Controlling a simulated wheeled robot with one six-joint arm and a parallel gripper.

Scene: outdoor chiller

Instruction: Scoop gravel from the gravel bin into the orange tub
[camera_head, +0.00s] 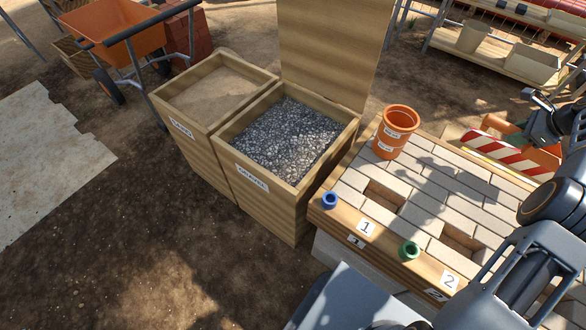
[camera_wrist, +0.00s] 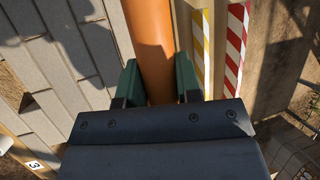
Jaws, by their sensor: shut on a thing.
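The gravel bin (camera_head: 268,185) is a wooden box with its lid raised, full of grey gravel (camera_head: 286,140). The orange tub (camera_head: 396,132) stands upright on the paved table, right of the bin. My gripper (camera_wrist: 156,88), with green fingers, is shut on an orange round-sided thing (camera_wrist: 150,40). That thing runs out of the top of the wrist view, and I cannot tell its full shape. In the head view my arm is at the right edge, over the right part of the table, well apart from the bin and the tub.
A sand bin (camera_head: 215,88) adjoins the gravel bin on the left. The bin's raised lid (camera_head: 335,50) stands tall behind it. A blue ring (camera_head: 330,200) and a green ring (camera_head: 409,250) sit on the table's front edge. A red-white striped board (camera_head: 500,148) lies behind the table.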

